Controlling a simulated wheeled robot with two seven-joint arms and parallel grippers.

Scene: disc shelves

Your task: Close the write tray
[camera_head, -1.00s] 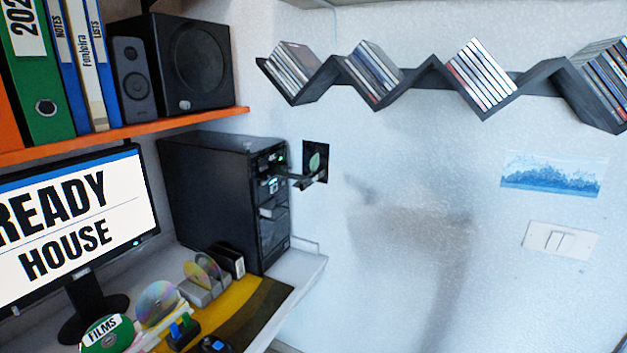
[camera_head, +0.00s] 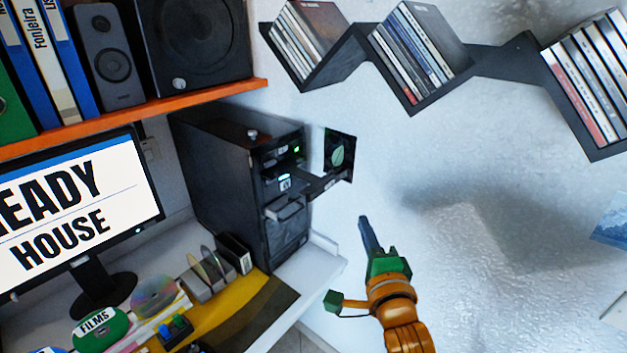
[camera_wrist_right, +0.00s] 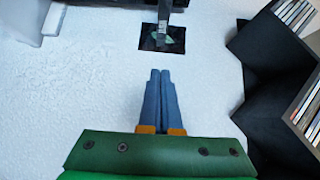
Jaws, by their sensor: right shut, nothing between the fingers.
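A black computer tower (camera_head: 215,190) stands on the desk against the wall. A thin dark tray (camera_head: 325,184) sticks out of its front below a green light; I cannot read a label on it. A lighter grey tray front (camera_head: 283,209) shows lower on the tower. In the right wrist view the dark tray (camera_wrist_right: 166,14) juts in at the top, in front of a leaf picture. My right gripper (camera_head: 363,219) is shut and empty, with blue fingers together. It is below and right of the dark tray, apart from it; its fingers also show in the wrist view (camera_wrist_right: 160,73). My left gripper is not in view.
A black leaf picture (camera_head: 339,152) is on the wall beside the tray. A zigzag shelf (camera_head: 497,62) with disc cases hangs above. A monitor (camera_head: 75,205), loose discs and small holders are on the desk. The wall space around my right gripper is clear.

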